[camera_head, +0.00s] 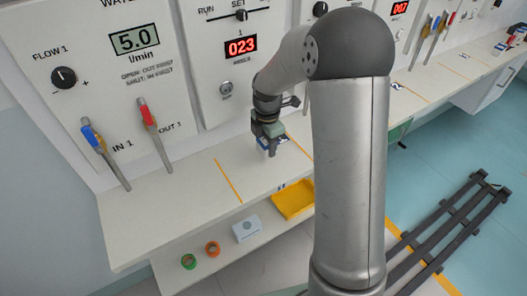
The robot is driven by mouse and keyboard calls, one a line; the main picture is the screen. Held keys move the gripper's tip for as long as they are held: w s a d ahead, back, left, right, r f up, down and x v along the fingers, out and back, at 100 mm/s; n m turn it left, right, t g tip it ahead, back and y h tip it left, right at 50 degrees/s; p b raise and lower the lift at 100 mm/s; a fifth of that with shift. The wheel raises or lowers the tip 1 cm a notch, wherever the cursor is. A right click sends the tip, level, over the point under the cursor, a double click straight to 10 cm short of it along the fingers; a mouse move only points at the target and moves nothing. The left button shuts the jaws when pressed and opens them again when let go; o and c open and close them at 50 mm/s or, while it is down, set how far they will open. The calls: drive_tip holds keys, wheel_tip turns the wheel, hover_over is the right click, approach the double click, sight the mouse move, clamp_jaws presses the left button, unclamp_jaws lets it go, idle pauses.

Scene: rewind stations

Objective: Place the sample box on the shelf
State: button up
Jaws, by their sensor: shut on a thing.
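My gripper (271,138) is low over the upper white shelf (190,186), in front of the panel with the red 023 display. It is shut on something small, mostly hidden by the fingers. A grey-green block (275,129) shows at the fingers and seems to be the held thing; I cannot tell for sure that it is the sample box. A blue-and-white patch (264,143) shows just below the fingers; whether they touch is unclear. A white box (247,229) with a dark round mark sits on the lower shelf (208,272).
A yellow tray (293,200), an orange ring (212,248) and a green ring (188,261) lie on the lower shelf. Blue- and red-handled levers (105,154) stand at the upper shelf's left. Dark rails (440,225) lie on the floor at right.

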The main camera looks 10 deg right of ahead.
sight(264, 154)
drive_tip(key=shift+a+f, duration=0.35)
drive_tip(key=shift+f, duration=0.1)
drive_tip(key=shift+a+f, duration=0.2)
drive_tip(key=shift+f, duration=1.55)
drive_tip(key=shift+f, duration=0.15)
drive_tip(key=o, duration=1)
